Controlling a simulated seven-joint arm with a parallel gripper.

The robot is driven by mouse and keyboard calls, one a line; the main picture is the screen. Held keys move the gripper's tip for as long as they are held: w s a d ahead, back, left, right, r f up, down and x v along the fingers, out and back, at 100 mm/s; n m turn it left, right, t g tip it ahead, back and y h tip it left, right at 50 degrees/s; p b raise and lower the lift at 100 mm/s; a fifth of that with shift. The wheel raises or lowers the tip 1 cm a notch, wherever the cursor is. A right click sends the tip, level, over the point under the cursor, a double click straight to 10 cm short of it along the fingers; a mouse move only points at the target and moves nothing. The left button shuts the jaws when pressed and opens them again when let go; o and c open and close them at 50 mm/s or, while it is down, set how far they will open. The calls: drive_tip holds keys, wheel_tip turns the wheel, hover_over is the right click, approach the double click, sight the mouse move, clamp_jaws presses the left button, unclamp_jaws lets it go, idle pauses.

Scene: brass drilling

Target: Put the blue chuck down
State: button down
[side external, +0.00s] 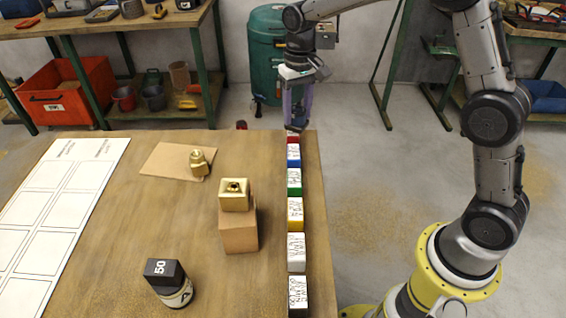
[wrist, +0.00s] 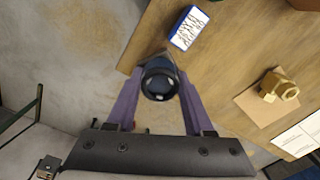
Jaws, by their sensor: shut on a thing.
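My gripper (side external: 298,108) is beyond the far right corner of the table, at the far end of a row of coloured blocks. In the wrist view, my purple fingers (wrist: 160,92) are shut on a dark round chuck (wrist: 160,80) with a bluish face, seen end-on. In the side view the chuck is mostly hidden by the fingers. A blue block with a white, handwritten top (wrist: 188,27) lies near the table corner, just past the chuck in the wrist view. I cannot tell the chuck's height above the surface.
A brass piece (side external: 234,195) sits on a wooden block (side external: 238,234). Another brass piece (side external: 199,162) stands on cardboard (side external: 165,160).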

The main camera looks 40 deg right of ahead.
drive_tip(key=shift+r, duration=0.1)
drive_tip(key=shift+r, duration=0.2)
drive_tip(key=w+a+r, duration=0.2)
drive_tip(key=a, duration=0.2)
drive_tip(key=n, duration=0.6)
hover_over(205, 221)
wheel_tip(205, 221, down, 9)
drive_tip(key=shift+f, duration=0.1)
drive_tip(key=shift+c, duration=1.4)
unclamp_jaws()
drive_tip(key=shift+f, duration=0.15)
